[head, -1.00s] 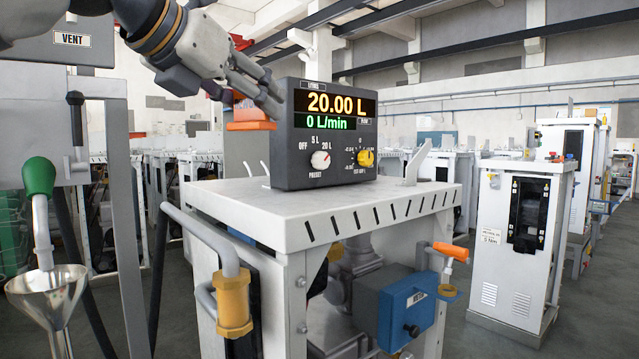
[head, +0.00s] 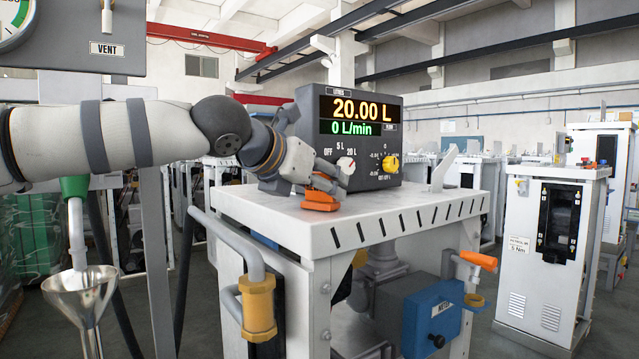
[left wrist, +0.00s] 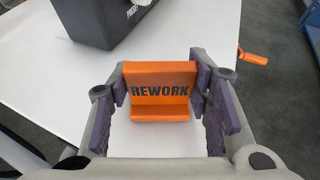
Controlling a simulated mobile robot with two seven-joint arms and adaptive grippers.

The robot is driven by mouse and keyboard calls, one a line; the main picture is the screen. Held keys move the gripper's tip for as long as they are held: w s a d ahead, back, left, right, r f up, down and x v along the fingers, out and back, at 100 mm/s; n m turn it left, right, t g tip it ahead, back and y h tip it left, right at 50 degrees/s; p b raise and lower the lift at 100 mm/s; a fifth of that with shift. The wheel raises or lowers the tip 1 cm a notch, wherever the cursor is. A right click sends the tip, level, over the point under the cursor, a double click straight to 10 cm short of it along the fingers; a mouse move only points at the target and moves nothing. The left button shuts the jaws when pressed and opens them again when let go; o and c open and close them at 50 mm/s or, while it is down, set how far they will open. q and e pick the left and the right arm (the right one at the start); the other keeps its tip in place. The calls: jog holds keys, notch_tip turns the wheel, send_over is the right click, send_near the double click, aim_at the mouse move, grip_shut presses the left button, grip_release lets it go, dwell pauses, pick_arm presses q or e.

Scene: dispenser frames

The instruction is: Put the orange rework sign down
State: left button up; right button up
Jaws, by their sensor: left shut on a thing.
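The orange rework sign (left wrist: 160,88) is between the fingers of my left gripper (left wrist: 163,85) in the left wrist view, its REWORK lettering facing the camera. The purple finger pads press on its two sides. In the head view the sign (head: 321,200) is at the left part of the white top (head: 400,218) of the dispenser frame, in front of the display box. My left gripper (head: 322,178) is shut on it and hides part of it. Whether its base touches the top I cannot tell. My right gripper is not in view.
The dark display box (head: 350,125) reading 20.00 L stands right behind the sign. A blue box (head: 433,312) and an orange-handled lever (head: 478,260) are on the frame's side.

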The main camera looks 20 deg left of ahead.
pick_arm(q)
jog(key=o, duration=1.2)
jog(key=shift+f, duration=0.1)
jog(key=shift+c, duration=0.2)
jog(key=shift+s+a+r, duration=0.1)
jog(key=shift+s+r, duration=0.1)
jog(key=shift+r, duration=0.05)
jog(key=v, duration=1.1)
jog(key=shift+s, duration=0.25)
